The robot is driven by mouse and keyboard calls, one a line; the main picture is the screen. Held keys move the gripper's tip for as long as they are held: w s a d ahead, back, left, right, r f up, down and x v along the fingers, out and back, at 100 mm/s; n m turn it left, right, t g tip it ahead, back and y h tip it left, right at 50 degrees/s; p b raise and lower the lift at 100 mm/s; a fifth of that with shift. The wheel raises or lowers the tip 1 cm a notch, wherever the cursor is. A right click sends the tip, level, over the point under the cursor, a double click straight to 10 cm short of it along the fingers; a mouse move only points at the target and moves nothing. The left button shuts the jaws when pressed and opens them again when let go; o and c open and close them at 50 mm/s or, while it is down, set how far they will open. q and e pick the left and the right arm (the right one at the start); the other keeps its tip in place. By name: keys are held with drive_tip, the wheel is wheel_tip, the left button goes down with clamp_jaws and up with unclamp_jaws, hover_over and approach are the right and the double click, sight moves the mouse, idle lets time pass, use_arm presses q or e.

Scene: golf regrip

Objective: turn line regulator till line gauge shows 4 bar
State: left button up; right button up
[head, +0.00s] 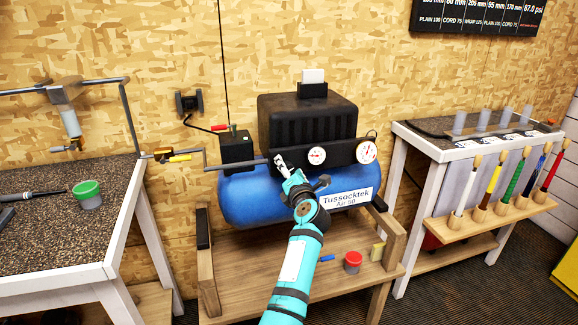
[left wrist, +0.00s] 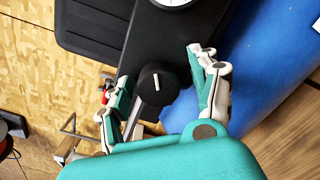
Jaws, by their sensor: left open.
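The blue compressor (head: 240,200) stands on a wooden bench, with a black panel along its front. Two round white gauges sit on the panel, a smaller one (head: 317,155) and a larger one (head: 367,151). I cannot tell their needle readings. A black round knob (left wrist: 155,88) with a white mark shows in the left wrist view, near a gauge (left wrist: 173,2) cut off by the top edge. My left gripper (head: 284,168) is open at the panel, its fingers on either side of the knob; contact is unclear. In the head view the gripper hides the knob. My right gripper is not in view.
A table (head: 125,220) with a clamp frame stands at left. A red pot (head: 352,262) sits on the bench below the tank. A dark sign (head: 480,14) hangs on the wall.

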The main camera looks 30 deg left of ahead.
use_arm(q)
drive_tip(key=shift+s+r, duration=0.1)
drive_tip(key=shift+c, duration=0.8)
drive_tip(key=c, duration=1)
drive_tip(key=shift+r+m+p, duration=0.1)
drive_tip(key=shift+m+p, duration=0.2)
drive_tip(key=shift+p, duration=0.2)
drive_tip(key=m+p, duration=0.7)
drive_tip(key=p, duration=0.4)
drive_tip(key=shift+m, duration=0.3)
drive_tip(key=shift+f+m+p, duration=0.2)
drive_tip(key=shift+m+p, duration=1.35)
drive_tip(key=shift+m, duration=0.15)
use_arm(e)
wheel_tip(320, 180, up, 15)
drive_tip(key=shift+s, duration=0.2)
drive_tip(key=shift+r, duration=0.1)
